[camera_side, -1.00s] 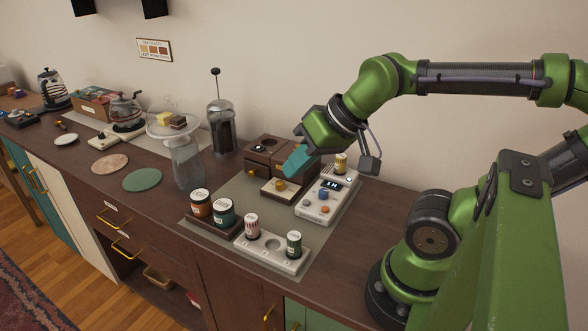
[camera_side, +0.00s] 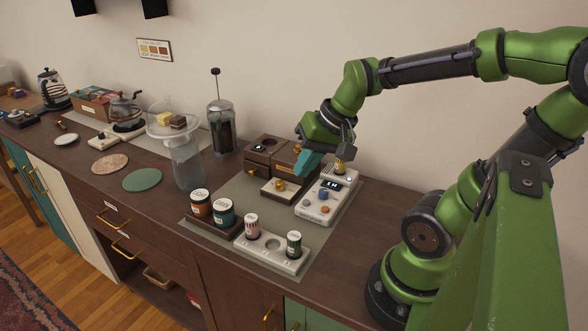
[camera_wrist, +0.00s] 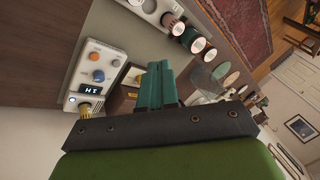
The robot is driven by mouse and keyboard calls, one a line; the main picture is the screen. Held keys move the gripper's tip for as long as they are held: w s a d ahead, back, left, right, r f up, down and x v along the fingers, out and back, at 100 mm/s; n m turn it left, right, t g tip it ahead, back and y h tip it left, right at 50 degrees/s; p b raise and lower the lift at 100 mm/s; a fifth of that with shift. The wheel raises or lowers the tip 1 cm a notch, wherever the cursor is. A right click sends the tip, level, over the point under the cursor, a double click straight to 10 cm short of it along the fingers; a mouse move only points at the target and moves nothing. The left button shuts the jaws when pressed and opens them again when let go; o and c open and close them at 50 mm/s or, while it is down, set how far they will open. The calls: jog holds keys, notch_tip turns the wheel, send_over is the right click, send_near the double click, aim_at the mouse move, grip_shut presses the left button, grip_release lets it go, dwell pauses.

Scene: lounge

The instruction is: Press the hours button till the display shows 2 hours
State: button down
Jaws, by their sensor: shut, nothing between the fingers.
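The pale control box (camera_side: 313,211) lies on the grey mat, and it also shows in the wrist view (camera_wrist: 82,72). Its small dark display (camera_side: 329,184) appears to read "1H"; it is upside down in the wrist view (camera_wrist: 91,88). A blue button (camera_side: 323,195), an orange button (camera_side: 325,209) and a grey button (camera_side: 306,203) sit below the display. Their labels are too small to read, so I cannot tell which is hours. My gripper (camera_side: 304,170), with teal fingers, is shut and empty. It hangs above and left of the box, apart from the buttons.
A brown wooden box (camera_side: 262,155) with brass parts stands left of the control box. A brass-coloured knob (camera_side: 340,167) stands at the box's far end. In front are a white holder (camera_side: 271,250) with small jars and a dark tray with two jars. A French press (camera_side: 221,128) stands behind.

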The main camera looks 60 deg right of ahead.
aim_at(306, 202)
jog(key=w+d+f+m+t+y, duration=0.1)
jog(key=w+d+f+m+y, duration=0.1)
jog(key=d+m, duration=0.3)
jog(key=w+d+f+m+y, duration=0.2)
jog(key=d+f+m, duration=0.1)
jog(key=d+m, duration=0.2)
jog(key=shift+d+f+t+y, duration=0.3)
jog(key=shift+d+f+t, duration=0.1)
jog(key=shift+d, duration=0.1)
jog(key=shift+f, duration=4.45)
jog(key=shift+f, duration=0.1)
jog(key=shift+f, duration=0.3)
